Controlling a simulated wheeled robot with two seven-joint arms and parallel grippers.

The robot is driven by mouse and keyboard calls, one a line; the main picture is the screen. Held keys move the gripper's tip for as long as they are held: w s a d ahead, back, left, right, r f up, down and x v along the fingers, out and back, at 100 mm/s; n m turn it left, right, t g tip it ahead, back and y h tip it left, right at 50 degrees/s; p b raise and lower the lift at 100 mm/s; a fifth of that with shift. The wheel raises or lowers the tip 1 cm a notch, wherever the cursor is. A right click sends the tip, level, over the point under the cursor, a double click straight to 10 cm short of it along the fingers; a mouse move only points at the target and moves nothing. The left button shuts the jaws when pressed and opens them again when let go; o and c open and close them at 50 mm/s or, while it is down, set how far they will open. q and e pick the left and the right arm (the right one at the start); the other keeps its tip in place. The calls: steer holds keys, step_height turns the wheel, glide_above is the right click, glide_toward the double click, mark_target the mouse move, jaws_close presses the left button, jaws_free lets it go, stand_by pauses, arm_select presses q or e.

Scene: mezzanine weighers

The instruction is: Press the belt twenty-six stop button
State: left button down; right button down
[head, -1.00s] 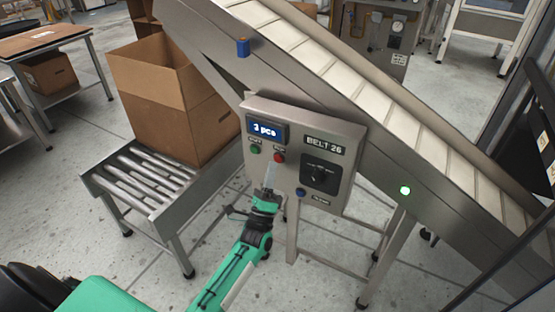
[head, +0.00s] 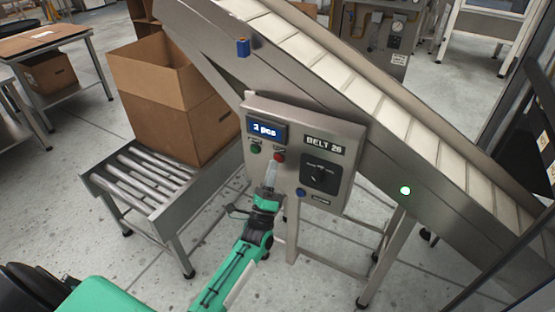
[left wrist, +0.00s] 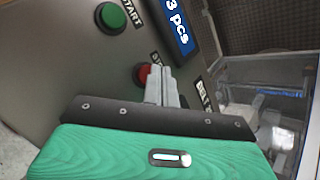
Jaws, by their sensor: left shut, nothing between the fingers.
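The belt 26 control box (head: 292,185) hangs on the side of the inclined conveyor, with a "BELT 26" label (head: 324,145). Its red stop button (head: 279,157) sits right of the green start button (head: 255,148), below the lit display (head: 267,130). My left gripper (head: 271,166) is shut and empty, its tips just below the red button. In the left wrist view the red button (left wrist: 142,74) is partly hidden behind the fingers (left wrist: 160,78); I cannot tell whether they touch it. The green start button (left wrist: 111,16) is clear of them. My right gripper is not in view.
A green lamp (head: 405,190) glows on the conveyor frame. A roller table (head: 150,190) with an open cardboard box (head: 170,100) stands to the left.

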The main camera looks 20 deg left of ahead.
arm_select(q)
steer(key=shift+w, duration=0.6)
stand_by(0.6)
steer(key=shift+s, duration=0.15)
steer(key=shift+s+p, duration=0.4)
steer(key=shift+s, duration=0.3)
steer(key=s+p, duration=0.2)
steer(key=s, duration=0.3)
steer(key=shift+a, duration=0.2)
stand_by(0.8)
